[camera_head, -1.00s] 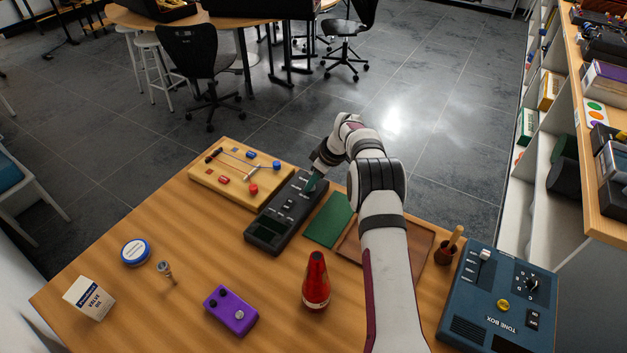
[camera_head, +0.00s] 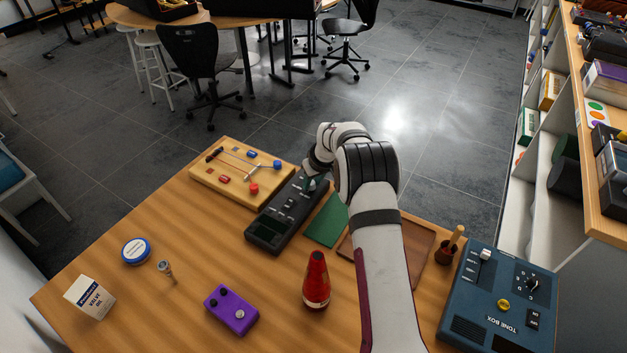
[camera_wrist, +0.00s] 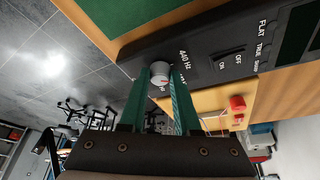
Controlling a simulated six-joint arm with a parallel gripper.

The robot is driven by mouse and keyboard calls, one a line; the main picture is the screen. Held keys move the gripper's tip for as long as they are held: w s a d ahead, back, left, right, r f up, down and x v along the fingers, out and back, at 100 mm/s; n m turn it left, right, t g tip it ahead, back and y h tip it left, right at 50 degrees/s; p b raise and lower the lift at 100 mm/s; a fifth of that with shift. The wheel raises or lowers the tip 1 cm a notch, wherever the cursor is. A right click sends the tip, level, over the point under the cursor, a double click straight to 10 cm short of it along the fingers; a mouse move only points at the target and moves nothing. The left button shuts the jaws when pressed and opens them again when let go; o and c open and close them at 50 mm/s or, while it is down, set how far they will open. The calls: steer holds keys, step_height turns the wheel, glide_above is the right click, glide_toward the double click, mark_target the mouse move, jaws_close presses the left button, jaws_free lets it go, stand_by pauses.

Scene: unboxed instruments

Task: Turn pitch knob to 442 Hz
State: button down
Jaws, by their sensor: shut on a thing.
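The pitch knob (camera_wrist: 160,70) is a small round light-grey knob with a reddish mark, on the black tuner (camera_wrist: 222,52) beside the label "440 Hz". In the wrist view my gripper (camera_wrist: 161,82) has its two green fingers on either side of the knob, shut on it. I cannot read the exact setting. In the head view the black tuner (camera_head: 270,230) lies on the table with its screen toward the near end. My gripper (camera_head: 308,184) is at the tuner's far end, and the knob is hidden there.
A wooden board with coloured parts (camera_head: 228,187) lies left of the tuner. A green cloth (camera_head: 327,220) and a brown tray (camera_head: 418,240) lie to its right. A red cone-shaped bottle (camera_head: 316,283), a purple pedal (camera_head: 231,310) and a blue tone box (camera_head: 480,325) stand nearer.

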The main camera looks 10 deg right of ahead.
steer(key=m, duration=0.1)
steer(key=m+h, duration=0.1)
steer(key=m, duration=0.1)
steer(key=m+h, duration=0.1)
steer(key=m, duration=0.1)
steer(key=shift+a, duration=0.25)
steer(key=shift+m, duration=0.4)
steer(key=c, duration=0.6)
jaws_free()
steer(key=v, duration=1.5)
steer(key=shift+s+a+r, duration=0.1)
steer(key=shift+a+r, duration=0.2)
steer(key=shift+r, duration=0.05)
